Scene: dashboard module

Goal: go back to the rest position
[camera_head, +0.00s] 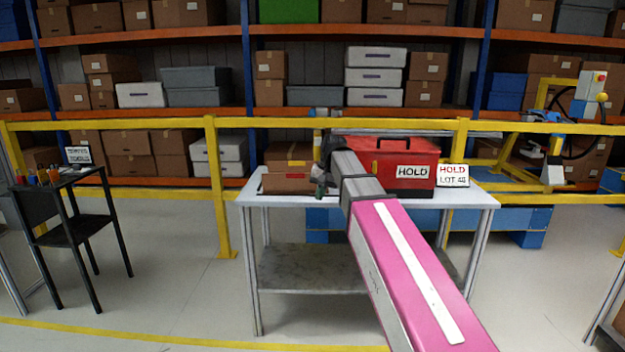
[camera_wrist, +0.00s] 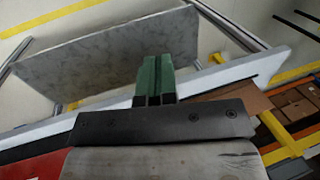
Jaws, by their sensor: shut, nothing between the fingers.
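My arm reaches forward from the lower right over a white-topped table (camera_head: 470,198). My gripper (camera_head: 320,190) is at the table's front edge, in front of a brown cardboard box and left of a red box. In the wrist view its green fingers (camera_wrist: 155,78) are together with nothing between them. The table's white edge and grey lower shelf (camera_wrist: 110,60) lie beyond the fingers. Part of the gripper is hidden by my wrist in the head view.
A red box (camera_head: 385,160) marked HOLD, a sign (camera_head: 453,176) and a cardboard box (camera_head: 288,178) stand on the table. A yellow rail (camera_head: 400,124) runs behind. A dark stand (camera_head: 70,210) is at the left. Floor between the stand and table is clear.

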